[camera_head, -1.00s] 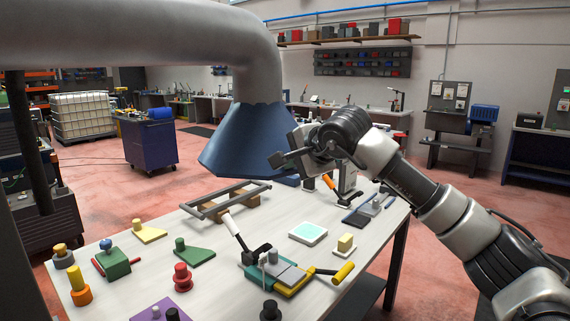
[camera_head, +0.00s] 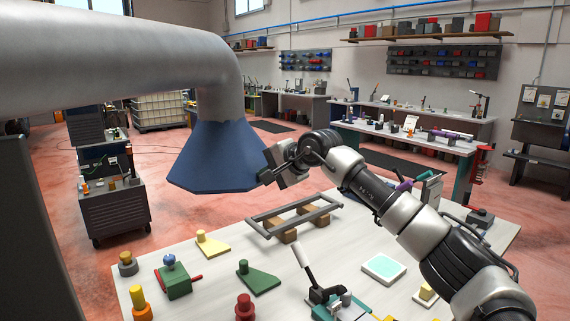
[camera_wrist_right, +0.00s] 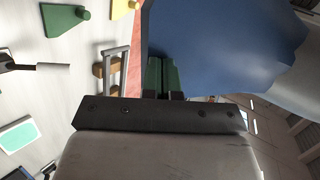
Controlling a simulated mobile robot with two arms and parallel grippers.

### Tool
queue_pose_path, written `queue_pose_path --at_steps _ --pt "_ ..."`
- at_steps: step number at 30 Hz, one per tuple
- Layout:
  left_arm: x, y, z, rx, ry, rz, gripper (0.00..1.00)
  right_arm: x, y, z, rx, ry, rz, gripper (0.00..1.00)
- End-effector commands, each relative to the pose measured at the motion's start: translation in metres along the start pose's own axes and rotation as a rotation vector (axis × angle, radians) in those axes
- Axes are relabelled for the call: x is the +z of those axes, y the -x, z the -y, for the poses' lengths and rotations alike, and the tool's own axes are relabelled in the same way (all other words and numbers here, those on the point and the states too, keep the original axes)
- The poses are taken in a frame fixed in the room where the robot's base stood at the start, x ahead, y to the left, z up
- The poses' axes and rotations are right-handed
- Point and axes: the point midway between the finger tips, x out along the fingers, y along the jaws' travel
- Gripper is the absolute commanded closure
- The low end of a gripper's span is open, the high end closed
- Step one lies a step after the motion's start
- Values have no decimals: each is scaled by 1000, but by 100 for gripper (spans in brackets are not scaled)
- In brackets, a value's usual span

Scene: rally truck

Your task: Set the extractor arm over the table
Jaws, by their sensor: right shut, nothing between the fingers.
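The extractor arm is a thick grey duct (camera_head: 110,55) that comes in from the left and bends down to a blue hood (camera_head: 215,157). The hood hangs in the picture behind the back left edge of the white table (camera_head: 215,262), with red floor around it. My right gripper (camera_head: 264,178) is at the hood's lower right side. In the right wrist view its green fingers (camera_wrist_right: 162,76) are shut with nothing between them, right beside the blue hood (camera_wrist_right: 215,45). I cannot tell whether they touch it. My left gripper is not in view.
On the table are a grey frame on wooden blocks (camera_head: 295,216), a green wedge (camera_head: 258,279), a yellow wedge (camera_head: 211,244), a red knob (camera_head: 245,308) and a pale cyan pad (camera_head: 384,269). A dark cart (camera_head: 115,210) stands behind left. Open floor lies between.

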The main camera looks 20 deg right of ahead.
Motion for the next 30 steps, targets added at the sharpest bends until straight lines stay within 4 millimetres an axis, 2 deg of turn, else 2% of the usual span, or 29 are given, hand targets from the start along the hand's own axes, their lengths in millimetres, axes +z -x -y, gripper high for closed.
queue_pose_path --at_steps 1,3,10,30 --pt "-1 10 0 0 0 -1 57 2 -5 7 4 2 12 100" --pt "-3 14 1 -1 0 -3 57 3 -13 10 5 10 23 100" --pt "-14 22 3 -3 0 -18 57 7 -28 17 1 28 47 100" --pt "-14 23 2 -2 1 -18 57 9 -27 22 -11 37 54 100"
